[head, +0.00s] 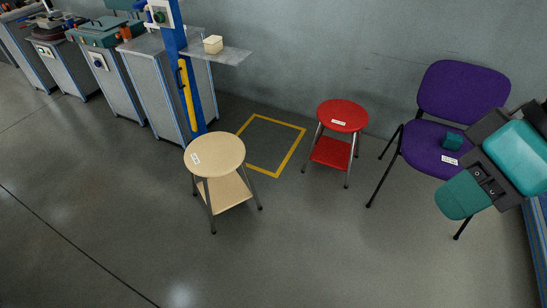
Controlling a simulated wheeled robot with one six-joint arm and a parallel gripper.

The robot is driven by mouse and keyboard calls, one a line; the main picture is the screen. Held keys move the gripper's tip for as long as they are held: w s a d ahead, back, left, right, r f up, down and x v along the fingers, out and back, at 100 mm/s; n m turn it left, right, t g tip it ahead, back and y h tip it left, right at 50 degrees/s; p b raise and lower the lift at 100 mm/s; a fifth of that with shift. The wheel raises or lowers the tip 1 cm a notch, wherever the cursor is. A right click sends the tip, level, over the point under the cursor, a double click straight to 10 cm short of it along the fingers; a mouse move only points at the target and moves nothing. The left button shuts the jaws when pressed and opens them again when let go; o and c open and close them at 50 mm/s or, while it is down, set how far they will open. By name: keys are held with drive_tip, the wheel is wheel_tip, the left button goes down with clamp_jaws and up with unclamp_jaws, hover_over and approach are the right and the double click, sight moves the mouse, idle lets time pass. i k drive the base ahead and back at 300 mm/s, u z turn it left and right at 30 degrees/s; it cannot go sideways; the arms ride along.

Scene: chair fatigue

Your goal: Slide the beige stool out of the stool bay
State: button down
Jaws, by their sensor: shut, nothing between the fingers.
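The beige stool (215,152) stands upright on the grey floor, left of centre. It has a round seat with a small white label, grey legs and a lower beige shelf (226,192). A yellow floor outline (291,153) lies just behind it and to its right. The visible feet of the stool are on bare floor outside this outline, and its seat hides part of the outline's left side. The inside of the outline is empty. Part of my teal and dark grey arm shows at the right edge, far from the stool. I cannot make out my gripper's fingers.
A red stool (342,113) stands right of the outline. A purple chair (464,90) with a small teal block (452,142) on its seat is farther right. A blue post (195,100) with a grey plate and several machine cabinets are behind left. The front floor is clear.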

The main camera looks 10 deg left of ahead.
sight(217, 156)
drive_tip(key=u, duration=0.15)
drive_tip(key=i, duration=1.05)
drive_tip(key=u, duration=0.6)
